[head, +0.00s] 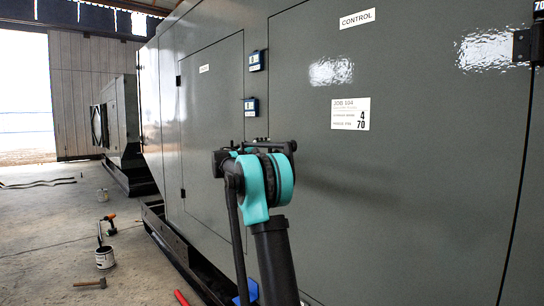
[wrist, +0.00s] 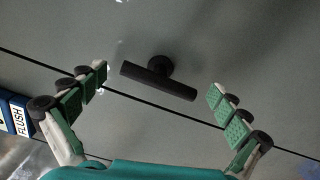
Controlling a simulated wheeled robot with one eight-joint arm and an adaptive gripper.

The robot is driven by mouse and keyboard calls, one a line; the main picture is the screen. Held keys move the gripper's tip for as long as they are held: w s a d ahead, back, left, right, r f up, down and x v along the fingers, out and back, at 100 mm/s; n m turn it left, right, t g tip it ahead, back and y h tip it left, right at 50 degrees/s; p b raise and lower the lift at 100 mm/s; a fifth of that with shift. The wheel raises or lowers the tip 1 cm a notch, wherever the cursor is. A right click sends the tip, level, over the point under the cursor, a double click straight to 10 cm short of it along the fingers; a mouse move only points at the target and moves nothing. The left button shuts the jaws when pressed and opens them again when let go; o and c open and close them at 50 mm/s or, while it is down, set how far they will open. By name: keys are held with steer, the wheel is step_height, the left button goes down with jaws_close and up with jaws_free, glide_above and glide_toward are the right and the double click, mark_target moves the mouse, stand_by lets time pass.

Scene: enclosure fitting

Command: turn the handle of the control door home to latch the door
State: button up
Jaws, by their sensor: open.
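The control door (head: 420,200) is the large grey panel under the CONTROL label in the head view. Its left edge shows as a thin dark seam. The handle (wrist: 158,80) is a black bar on a round boss in the wrist view, lying roughly parallel to the dark seam just below it. My gripper (wrist: 159,84) is open, with one green-padded finger left of the bar and one right of it. Both fingers look apart from the handle; the depth between them is unclear. In the head view my wrist hides the handle.
Small blue blocks (head: 256,60) sit on the panel left of the door's edge; one marked FLUSH (wrist: 18,115) shows beside my left finger. A white job card (head: 350,114) is on the door.

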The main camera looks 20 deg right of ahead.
steer(key=v, duration=1)
steer(key=shift+a, duration=0.2)
steer(key=shift+s, duration=0.1)
steer(key=s+f+m+g+y, duration=0.25)
steer(key=s+f+y, duration=0.55)
steer(key=s+f, duration=1.35)
steer(key=s+a+f+m+y, duration=0.2)
steer(key=s+a+f+y, duration=0.2)
steer(key=s+a+f, duration=0.3)
steer(key=s+a+f+m+y, duration=0.2)
steer(key=s+a+f+y, duration=0.3)
steer(key=s+f, duration=1.3)
steer(key=shift+s+a, duration=0.65)
steer(key=shift+a, duration=0.4)
steer(key=shift+r+t, duration=0.1)
steer(key=shift+t, duration=0.15)
